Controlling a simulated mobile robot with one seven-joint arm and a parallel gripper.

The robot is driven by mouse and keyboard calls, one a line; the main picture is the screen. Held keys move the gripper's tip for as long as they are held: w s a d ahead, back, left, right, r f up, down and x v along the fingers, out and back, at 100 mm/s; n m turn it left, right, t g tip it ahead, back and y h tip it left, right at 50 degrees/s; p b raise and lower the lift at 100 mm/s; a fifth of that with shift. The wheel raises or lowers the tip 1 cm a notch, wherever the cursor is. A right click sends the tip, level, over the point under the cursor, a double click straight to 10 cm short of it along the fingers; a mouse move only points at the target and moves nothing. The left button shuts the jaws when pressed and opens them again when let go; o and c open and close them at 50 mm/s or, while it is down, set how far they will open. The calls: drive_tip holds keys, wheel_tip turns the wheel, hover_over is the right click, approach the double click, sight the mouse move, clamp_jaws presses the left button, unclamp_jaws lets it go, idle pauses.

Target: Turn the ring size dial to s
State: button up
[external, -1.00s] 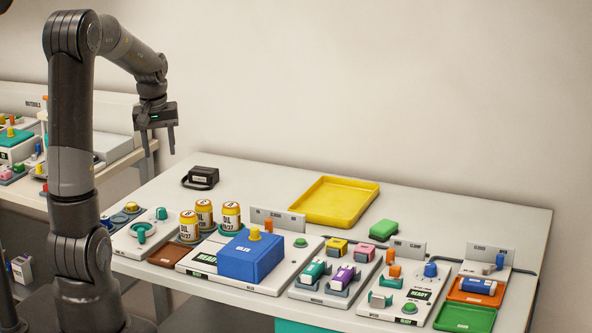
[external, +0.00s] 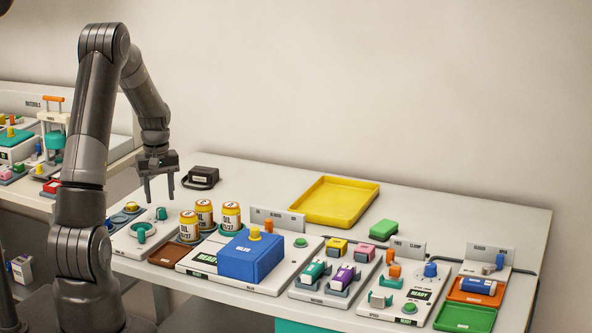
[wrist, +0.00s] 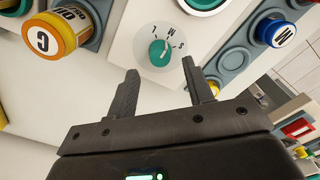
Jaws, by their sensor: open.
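The ring size dial is a small teal knob (wrist: 160,53) on a round white plate in the wrist view, with the letters S, M and L around its upper side. A pale mark on the knob points up and to the right, but I cannot tell which letter it meets. In the external view the dial (external: 161,213) is at the left end of the table. My gripper (external: 159,198) is open and empty, pointing down above the dial's panel. In the wrist view the open fingers (wrist: 161,76) appear on either side just below the knob, apart from it.
Yellow-lidded jars (external: 205,212) stand right of the dial. A teal ring part (external: 140,232) is on the same panel. In the wrist view a jar marked C (wrist: 48,38) and a blue-topped part (wrist: 277,33) flank the dial.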

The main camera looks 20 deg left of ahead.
sight(161, 209)
drive_tip(key=shift+f, duration=1.95)
drive_tip(key=shift+c, duration=0.5)
drive_tip(key=c, duration=0.9)
